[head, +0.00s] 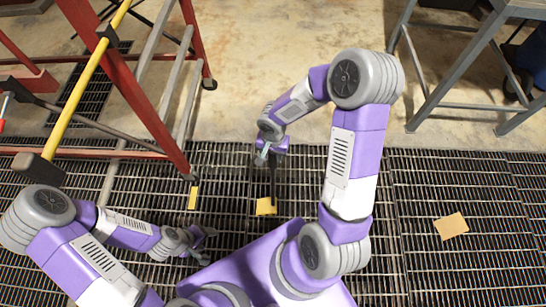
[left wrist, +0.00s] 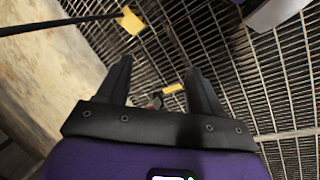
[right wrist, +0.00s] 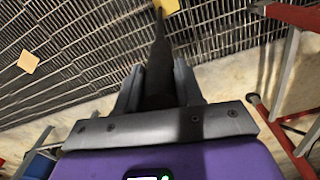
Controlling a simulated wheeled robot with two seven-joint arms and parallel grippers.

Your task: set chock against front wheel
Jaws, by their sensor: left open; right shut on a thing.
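The yellow chock (head: 265,206) is at the lower end of a dark rod (head: 273,182). My right gripper (head: 268,152) is shut on the rod above the grating. The right wrist view shows the rod (right wrist: 158,60) between the fingers, with the chock (right wrist: 168,5) cut off at the top edge. I cannot tell whether the chock touches the grating. A small dark wheel (head: 192,178) shows at the foot of the red stair frame (head: 150,105), left of the chock and apart from it. My left gripper (head: 206,243) is open and empty, low over the grating.
A yellow strip (head: 192,198) lies by that wheel. A rear wheel (head: 209,84) stands on the concrete. A tan square (head: 450,226) lies on the grating (head: 490,190) at right. A grey metal stand (head: 440,70) is at upper right. The concrete between stair and stand is clear.

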